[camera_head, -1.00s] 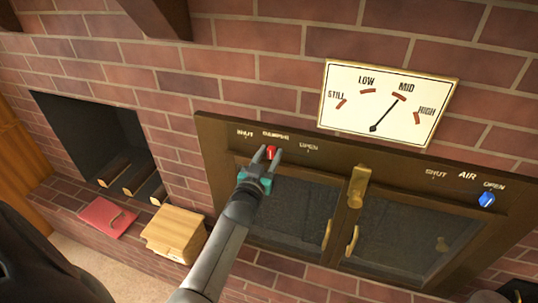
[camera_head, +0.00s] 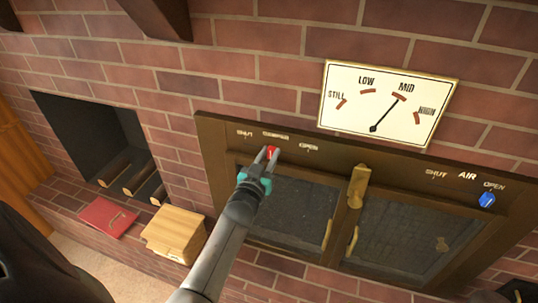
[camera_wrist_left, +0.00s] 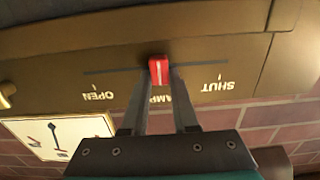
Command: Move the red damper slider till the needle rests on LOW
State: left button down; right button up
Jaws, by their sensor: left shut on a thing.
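The red damper slider (camera_head: 271,152) sits about midway along its slot between SHUT and OPEN. It also shows in the left wrist view (camera_wrist_left: 158,70). My left gripper (camera_head: 265,157) is shut on the slider, with one finger on each side of it. The dial (camera_head: 388,102) above the doors has marks STILL, LOW, MID and HIGH. Its needle (camera_head: 387,114) points up to the right at MID. The dial also shows upside down in the left wrist view (camera_wrist_left: 62,137). My right gripper is not in view.
A blue air slider (camera_head: 487,199) sits at the OPEN end on the right. Glass doors with brass handles (camera_head: 352,240) lie below the slot. A wooden box (camera_head: 174,235) and a red book (camera_head: 107,217) rest on the brick ledge at left, below a log niche.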

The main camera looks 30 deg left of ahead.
aim_at(259, 144)
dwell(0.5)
pick_arm(q)
jog(key=shift+s+a+f+p, duration=0.1)
jog(key=shift+s+a+p, duration=0.15)
jog(key=shift+a, duration=0.8)
jog(key=shift+s+a+p, duration=0.1)
jog(key=shift+s+a, duration=0.2)
jog(key=shift+a, duration=0.7)
jog(key=c, duration=0.7)
grip_release()
jog(key=p+v, duration=0.2)
jog(key=v, duration=1.3)
jog(key=shift+s, duration=0.15)
